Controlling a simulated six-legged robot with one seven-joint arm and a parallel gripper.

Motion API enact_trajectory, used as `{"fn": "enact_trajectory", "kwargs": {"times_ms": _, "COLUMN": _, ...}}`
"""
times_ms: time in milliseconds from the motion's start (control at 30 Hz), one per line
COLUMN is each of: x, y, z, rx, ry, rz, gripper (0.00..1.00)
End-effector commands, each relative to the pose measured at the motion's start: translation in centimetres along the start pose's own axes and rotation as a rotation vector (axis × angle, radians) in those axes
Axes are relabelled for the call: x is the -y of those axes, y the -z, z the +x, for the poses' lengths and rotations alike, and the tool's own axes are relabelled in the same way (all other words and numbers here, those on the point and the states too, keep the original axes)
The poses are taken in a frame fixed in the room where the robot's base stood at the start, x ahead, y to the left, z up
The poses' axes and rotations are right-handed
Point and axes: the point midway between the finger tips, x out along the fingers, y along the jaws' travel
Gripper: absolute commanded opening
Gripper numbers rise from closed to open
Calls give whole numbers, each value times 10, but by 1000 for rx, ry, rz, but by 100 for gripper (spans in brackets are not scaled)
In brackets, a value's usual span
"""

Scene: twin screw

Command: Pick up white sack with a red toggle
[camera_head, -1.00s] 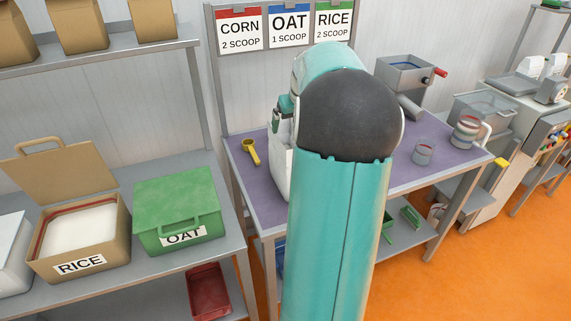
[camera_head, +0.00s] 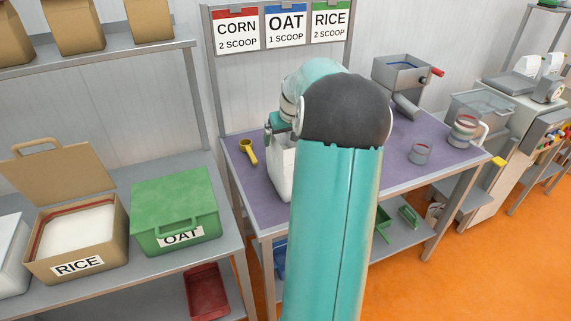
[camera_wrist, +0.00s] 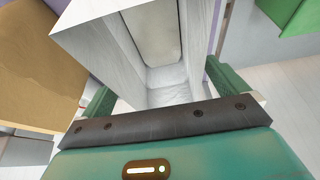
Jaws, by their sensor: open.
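A white sack (camera_head: 281,174) stands on the purple tabletop, partly hidden behind my arm. In the wrist view the sack (camera_wrist: 85,22) is close up, and I look into its open-looking top. No red toggle shows in either view. My gripper (camera_wrist: 157,76) is open, with one green finger at the left of the sack and one at the right. I cannot tell whether the fingers touch it. In the head view my gripper (camera_head: 274,128) is at the top of the sack, mostly behind my arm.
A yellow scoop (camera_head: 248,151) lies left of the sack on the purple table (camera_head: 400,173). A grey hopper (camera_head: 401,75), a small cup (camera_head: 419,153) and a jug (camera_head: 464,131) stand to the right. A green OAT bin (camera_head: 174,205) and RICE box (camera_head: 77,252) are at left.

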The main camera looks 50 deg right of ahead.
Motion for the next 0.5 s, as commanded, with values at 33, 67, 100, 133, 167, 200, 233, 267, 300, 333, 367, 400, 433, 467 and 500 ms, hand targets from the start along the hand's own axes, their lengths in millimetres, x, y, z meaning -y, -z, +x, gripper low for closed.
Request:
{"fn": "enact_trajectory", "kwargs": {"times_ms": 33, "x": 0, "y": 0, "z": 1, "rx": 0, "ry": 0, "rz": 0, "gripper": 98}}
{"fn": "enact_trajectory", "kwargs": {"times_ms": 67, "x": 0, "y": 0, "z": 1, "rx": 0, "ry": 0, "rz": 0, "gripper": 98}}
{"fn": "enact_trajectory", "kwargs": {"times_ms": 100, "x": 0, "y": -1, "z": 2, "rx": 0, "ry": 0, "rz": 0, "gripper": 98}}
{"fn": "enact_trajectory", "kwargs": {"times_ms": 133, "x": 0, "y": -1, "z": 2, "rx": 0, "ry": 0, "rz": 0, "gripper": 98}}
{"fn": "enact_trajectory", "kwargs": {"times_ms": 167, "x": 0, "y": -1, "z": 2, "rx": 0, "ry": 0, "rz": 0, "gripper": 98}}
{"fn": "enact_trajectory", "kwargs": {"times_ms": 200, "x": 0, "y": -1, "z": 3, "rx": 0, "ry": 0, "rz": 0, "gripper": 98}}
{"fn": "enact_trajectory", "kwargs": {"times_ms": 233, "x": 0, "y": -1, "z": 3, "rx": 0, "ry": 0, "rz": 0, "gripper": 98}}
{"fn": "enact_trajectory", "kwargs": {"times_ms": 267, "x": 0, "y": -2, "z": 3, "rx": 0, "ry": 0, "rz": 0, "gripper": 98}}
{"fn": "enact_trajectory", "kwargs": {"times_ms": 300, "x": 0, "y": -2, "z": 4, "rx": 0, "ry": 0, "rz": 0, "gripper": 98}}
{"fn": "enact_trajectory", "kwargs": {"times_ms": 333, "x": 0, "y": -2, "z": 4, "rx": 0, "ry": 0, "rz": 0, "gripper": 98}}
{"fn": "enact_trajectory", "kwargs": {"times_ms": 367, "x": 0, "y": -2, "z": 4, "rx": 0, "ry": 0, "rz": 0, "gripper": 98}}
{"fn": "enact_trajectory", "kwargs": {"times_ms": 400, "x": 0, "y": -2, "z": 4, "rx": 0, "ry": 0, "rz": 0, "gripper": 98}}
{"fn": "enact_trajectory", "kwargs": {"times_ms": 433, "x": 0, "y": -2, "z": 4, "rx": 0, "ry": 0, "rz": 0, "gripper": 98}}
{"fn": "enact_trajectory", "kwargs": {"times_ms": 467, "x": 0, "y": -2, "z": 4, "rx": 0, "ry": 0, "rz": 0, "gripper": 98}}
{"fn": "enact_trajectory", "kwargs": {"times_ms": 500, "x": 0, "y": -2, "z": 4, "rx": 0, "ry": 0, "rz": 0, "gripper": 98}}
